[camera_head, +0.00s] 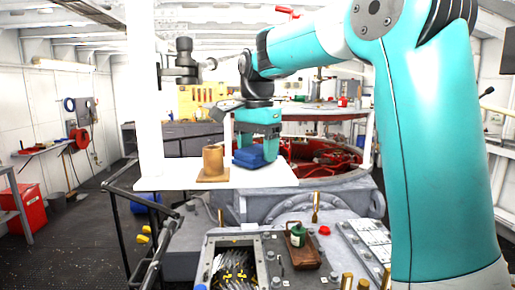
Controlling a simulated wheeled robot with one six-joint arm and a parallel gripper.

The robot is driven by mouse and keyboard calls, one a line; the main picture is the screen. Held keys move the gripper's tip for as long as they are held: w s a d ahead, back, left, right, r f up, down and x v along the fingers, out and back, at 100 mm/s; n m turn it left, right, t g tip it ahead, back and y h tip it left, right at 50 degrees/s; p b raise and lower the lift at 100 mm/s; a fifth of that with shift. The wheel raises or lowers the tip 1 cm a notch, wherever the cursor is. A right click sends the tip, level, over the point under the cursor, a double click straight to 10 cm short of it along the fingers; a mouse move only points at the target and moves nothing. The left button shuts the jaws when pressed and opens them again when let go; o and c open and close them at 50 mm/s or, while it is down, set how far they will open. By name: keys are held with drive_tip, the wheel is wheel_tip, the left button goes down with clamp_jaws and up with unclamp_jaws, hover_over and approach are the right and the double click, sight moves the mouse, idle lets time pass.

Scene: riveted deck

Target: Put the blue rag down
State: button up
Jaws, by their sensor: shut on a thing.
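The blue rag (250,158) is a folded, dark blue bundle. My gripper (258,146) points down from the teal wrist and is shut on the rag. The rag is over the right part of the white table top (165,181). Its lower edge is at or just above the surface; I cannot tell whether it touches. The fingertips are partly hidden by the rag.
A brown cylinder (213,160) on a small brown board stands just left of the rag. The table's front left is bare. In front are an open box of tools (230,262), a green bottle (297,235) on a brown tray and a black railing (117,215).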

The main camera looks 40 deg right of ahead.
sight(258, 148)
drive_tip(key=shift+f, duration=0.1)
drive_tip(key=shift+f, duration=0.1)
drive_tip(key=o, duration=1)
wheel_tip(258, 148, up, 12)
drive_tip(key=shift+r, duration=0.2)
drive_tip(key=shift+s, duration=0.1)
